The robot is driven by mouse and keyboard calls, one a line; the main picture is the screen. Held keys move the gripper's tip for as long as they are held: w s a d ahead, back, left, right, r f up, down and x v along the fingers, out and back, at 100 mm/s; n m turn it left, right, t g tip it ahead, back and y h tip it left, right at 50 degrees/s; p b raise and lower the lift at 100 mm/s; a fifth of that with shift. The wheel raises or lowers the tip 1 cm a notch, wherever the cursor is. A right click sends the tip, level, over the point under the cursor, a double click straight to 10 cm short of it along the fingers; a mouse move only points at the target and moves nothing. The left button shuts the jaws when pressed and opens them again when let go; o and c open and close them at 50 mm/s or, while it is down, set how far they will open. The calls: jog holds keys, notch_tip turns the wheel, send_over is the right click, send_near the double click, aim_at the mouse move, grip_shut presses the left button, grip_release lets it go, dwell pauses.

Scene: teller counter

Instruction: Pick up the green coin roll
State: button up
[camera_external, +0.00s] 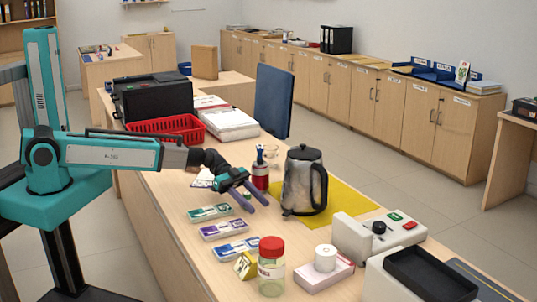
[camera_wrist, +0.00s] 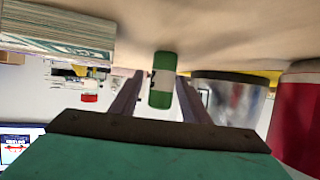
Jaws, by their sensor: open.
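The green coin roll (camera_wrist: 163,80) is a small green cylinder with a pale band. It stands on the counter, which appears upside down at the top of the wrist view. My gripper (camera_wrist: 160,84) is open, with one finger on each side of the roll in that view. I cannot tell whether a finger touches it. In the external view my gripper (camera_external: 254,202) is low over the counter, behind the bundle row, and the roll is mostly hidden there by the gripper.
A red can (camera_external: 261,180) and a metal kettle (camera_external: 304,182) on a yellow mat (camera_external: 346,204) stand close to my gripper's right. Green (camera_external: 210,213), purple (camera_external: 224,230) and blue (camera_external: 237,248) bundles lie in front. A red-lidded jar (camera_external: 271,272) stands nearer the camera.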

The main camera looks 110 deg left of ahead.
grip_shut()
jog(key=shift+r, duration=0.1)
